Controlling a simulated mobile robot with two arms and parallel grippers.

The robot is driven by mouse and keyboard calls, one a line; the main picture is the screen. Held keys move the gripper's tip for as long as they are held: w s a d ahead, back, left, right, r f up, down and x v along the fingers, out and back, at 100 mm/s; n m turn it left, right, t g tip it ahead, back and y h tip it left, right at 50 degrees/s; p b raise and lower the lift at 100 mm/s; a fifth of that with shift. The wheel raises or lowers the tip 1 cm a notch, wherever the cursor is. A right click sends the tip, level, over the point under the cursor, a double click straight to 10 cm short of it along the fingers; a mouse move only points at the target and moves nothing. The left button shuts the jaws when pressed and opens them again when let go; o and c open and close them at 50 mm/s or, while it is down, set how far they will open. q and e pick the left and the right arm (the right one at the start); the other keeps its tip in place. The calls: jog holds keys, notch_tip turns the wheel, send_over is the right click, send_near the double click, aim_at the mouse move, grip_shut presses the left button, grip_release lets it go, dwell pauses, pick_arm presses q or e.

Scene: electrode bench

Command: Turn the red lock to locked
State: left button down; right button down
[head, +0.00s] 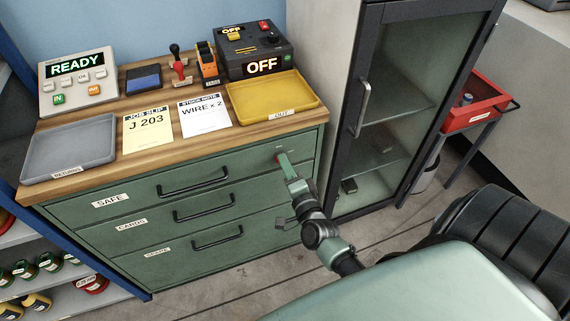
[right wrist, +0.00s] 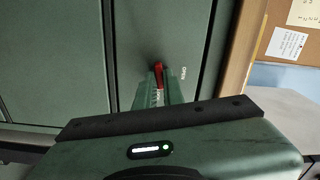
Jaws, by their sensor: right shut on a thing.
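The red lock (right wrist: 158,74) is on the front of the green cabinet, near the right end of the top drawer labelled SAFE (head: 110,200). My right gripper (head: 282,158) reaches the drawer front from the right and is shut on the red lock. In the right wrist view the fingers (right wrist: 160,92) close around the lock's red handle. My left gripper is not in view.
Yellow tray (head: 272,98), grey tray (head: 70,148), job slip (head: 147,130) and a black box reading OFF (head: 252,50) stand on the wooden top. Black drawer handles (head: 195,182) stick out. A glass-door cabinet (head: 400,100) stands close on the right, with a red bin (head: 475,103) beyond.

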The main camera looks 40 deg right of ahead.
jog(key=shift+m, duration=1)
jog(key=c, duration=1.5)
grip_release()
jog(key=b+v, duration=0.1)
jog(key=v, duration=0.7)
jog(key=shift+f, duration=0.1)
